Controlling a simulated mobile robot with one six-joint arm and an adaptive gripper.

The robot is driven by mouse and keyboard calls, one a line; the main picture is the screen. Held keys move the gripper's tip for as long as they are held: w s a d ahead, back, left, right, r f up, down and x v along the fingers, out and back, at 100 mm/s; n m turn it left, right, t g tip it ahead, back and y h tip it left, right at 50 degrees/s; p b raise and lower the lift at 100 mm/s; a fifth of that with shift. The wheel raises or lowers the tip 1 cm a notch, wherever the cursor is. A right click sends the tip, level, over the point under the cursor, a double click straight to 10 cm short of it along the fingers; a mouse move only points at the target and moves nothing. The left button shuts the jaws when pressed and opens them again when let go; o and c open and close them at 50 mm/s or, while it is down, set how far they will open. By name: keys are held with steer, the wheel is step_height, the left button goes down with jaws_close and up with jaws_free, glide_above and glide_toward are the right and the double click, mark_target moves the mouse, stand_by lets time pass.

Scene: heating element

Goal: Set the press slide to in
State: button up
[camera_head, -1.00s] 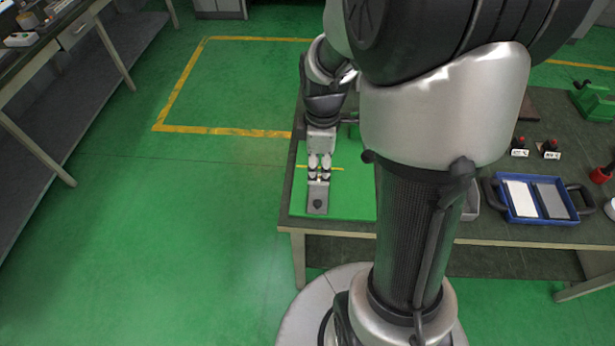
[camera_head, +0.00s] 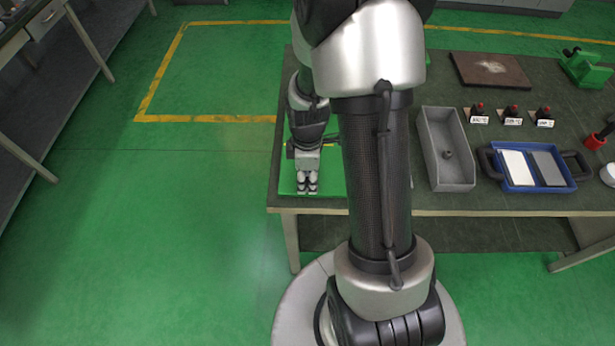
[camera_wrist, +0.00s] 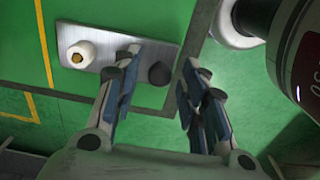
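A grey metal plate (camera_wrist: 105,50) lies on the green mat in the wrist view. It carries a white round piece with a brass-coloured centre (camera_wrist: 81,54) at its left end and a dark round knob (camera_wrist: 160,73) at its right end. Which part is the press slide I cannot tell for sure. My gripper (camera_wrist: 161,64) is open. In the picture the dark knob shows between its fingertips, with a gap on both sides; I cannot tell its height above it. In the head view my gripper (camera_head: 307,186) is over the green mat and hides the plate.
The green mat (camera_head: 335,202) lies at the table's left front corner. To the right stand a grey bin (camera_head: 447,185), a blue tray (camera_head: 535,187) with white and grey slabs, small red-topped pieces (camera_head: 512,113) and a brown board (camera_head: 491,70).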

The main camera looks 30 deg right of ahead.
jaws_close()
stand_by(0.5)
